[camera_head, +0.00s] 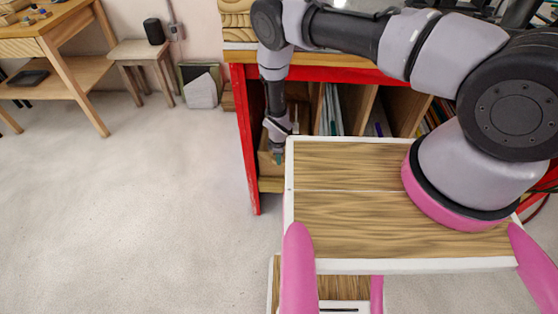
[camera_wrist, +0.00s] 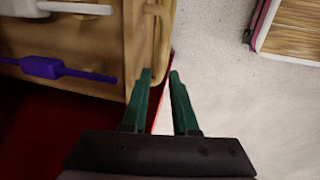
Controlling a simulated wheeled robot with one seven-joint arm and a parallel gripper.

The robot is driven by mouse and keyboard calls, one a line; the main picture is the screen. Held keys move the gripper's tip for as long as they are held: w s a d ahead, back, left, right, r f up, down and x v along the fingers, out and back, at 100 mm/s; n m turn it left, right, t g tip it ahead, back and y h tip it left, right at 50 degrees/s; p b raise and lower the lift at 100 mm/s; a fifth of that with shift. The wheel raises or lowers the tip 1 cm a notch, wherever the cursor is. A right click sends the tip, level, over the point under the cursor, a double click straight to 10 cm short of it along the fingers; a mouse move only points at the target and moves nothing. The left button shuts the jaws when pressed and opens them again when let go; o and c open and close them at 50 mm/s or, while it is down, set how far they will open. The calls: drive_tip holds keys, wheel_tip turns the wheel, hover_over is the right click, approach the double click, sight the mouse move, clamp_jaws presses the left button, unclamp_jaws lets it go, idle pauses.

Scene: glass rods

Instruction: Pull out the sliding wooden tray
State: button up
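The sliding wooden tray (camera_wrist: 85,68) fills the upper left of the wrist view, with a wooden handle (camera_wrist: 163,32) along its right edge. In the head view the tray (camera_head: 266,164) shows low in the red-framed cabinet, partly hidden by my arm. My gripper (camera_wrist: 160,74) has dark green fingers, open with a clear gap between the tips. The tips are close to the near end of the handle; I cannot tell whether they touch it. In the head view my gripper (camera_head: 277,157) is small, at the tray's front.
A purple tool (camera_wrist: 42,68) and a white rod (camera_wrist: 75,8) lie in the tray. The red cabinet frame (camera_head: 246,140) stands at the tray's left, with folders (camera_head: 332,108) to the right. Pale floor (camera_head: 150,200) is clear in front and left. A stool (camera_head: 138,52) stands far left.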

drive_tip(key=shift+w+f, duration=0.2)
drive_tip(key=shift+f, duration=0.95)
clamp_jaws()
idle(0.6)
